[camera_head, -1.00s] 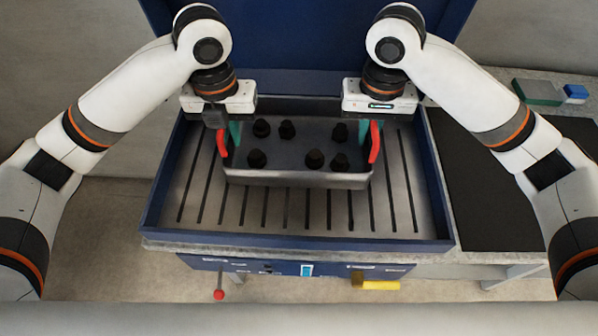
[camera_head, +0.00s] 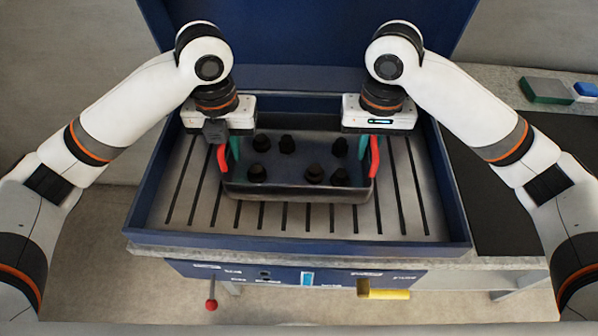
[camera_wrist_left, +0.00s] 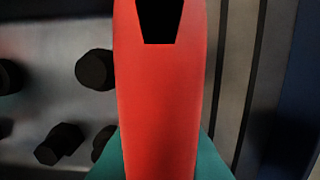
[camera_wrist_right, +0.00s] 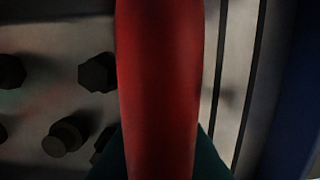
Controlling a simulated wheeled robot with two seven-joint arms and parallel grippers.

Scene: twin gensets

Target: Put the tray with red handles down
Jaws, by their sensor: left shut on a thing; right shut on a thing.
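The grey tray with red handles (camera_head: 290,191) is in the head view, over the slotted floor of the blue-walled bay. It holds several black knobbed parts (camera_head: 314,173). My left gripper (camera_head: 232,150) is shut on the tray's left red handle (camera_head: 222,158), which also fills the middle of the left wrist view (camera_wrist_left: 160,105). My right gripper (camera_head: 364,140) is shut on the right red handle (camera_head: 374,156), also seen in the right wrist view (camera_wrist_right: 158,90). The tray looks level. I cannot tell whether its underside touches the slotted floor.
The blue bay (camera_head: 148,190) has raised walls around a slotted metal floor (camera_head: 300,220). A red-knobbed lever (camera_head: 211,304) and a yellow handle (camera_head: 385,294) stick out from its front panel. A black mat (camera_head: 490,195) and a green-grey box (camera_head: 546,90) lie on the right counter.

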